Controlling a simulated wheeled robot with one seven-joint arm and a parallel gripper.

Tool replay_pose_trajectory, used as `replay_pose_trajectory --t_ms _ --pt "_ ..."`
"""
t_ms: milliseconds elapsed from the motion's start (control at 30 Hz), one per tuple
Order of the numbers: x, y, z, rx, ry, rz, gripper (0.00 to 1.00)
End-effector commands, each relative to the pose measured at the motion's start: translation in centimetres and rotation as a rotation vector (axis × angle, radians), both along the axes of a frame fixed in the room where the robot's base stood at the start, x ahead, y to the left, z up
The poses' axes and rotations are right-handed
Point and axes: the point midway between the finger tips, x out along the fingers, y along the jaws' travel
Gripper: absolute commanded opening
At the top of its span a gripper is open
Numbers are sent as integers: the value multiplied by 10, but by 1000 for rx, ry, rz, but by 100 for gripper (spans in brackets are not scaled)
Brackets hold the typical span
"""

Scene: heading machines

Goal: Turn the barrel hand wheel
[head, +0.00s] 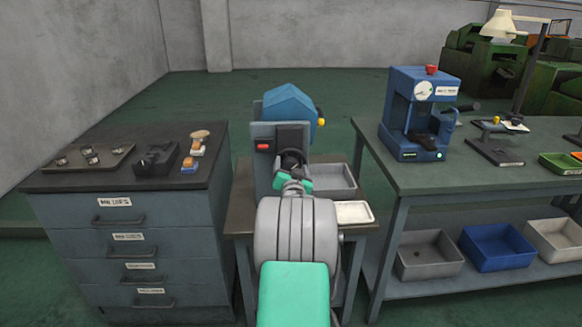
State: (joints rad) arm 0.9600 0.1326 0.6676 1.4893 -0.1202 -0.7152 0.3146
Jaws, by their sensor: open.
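A small machine with a blue hood (289,104) and a grey body (262,130) stands in the middle of the head view. My arm reaches forward to its front. My gripper (291,158) is small and dark at the machine's front face and is open. The barrel hand wheel cannot be clearly told apart from the dark shapes around my gripper. My wrist and arm hide the lower front of the machine. Whether the fingers touch anything cannot be seen.
A red button (263,146) is on the machine's left front, a yellow knob (321,122) on its right. A grey tray (335,190) and white tray (353,212) lie right of it. A drawer cabinet (125,235) stands left, a workbench (480,188) with a blue press (415,110) right.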

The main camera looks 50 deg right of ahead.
Motion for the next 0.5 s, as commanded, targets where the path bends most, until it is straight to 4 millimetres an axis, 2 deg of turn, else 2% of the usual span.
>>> replay_pose_trajectory --t_ms 233,500 --pt "1 -1 0 -1 1 0 75" --pt "1 -1 0 -1 1 0 53"
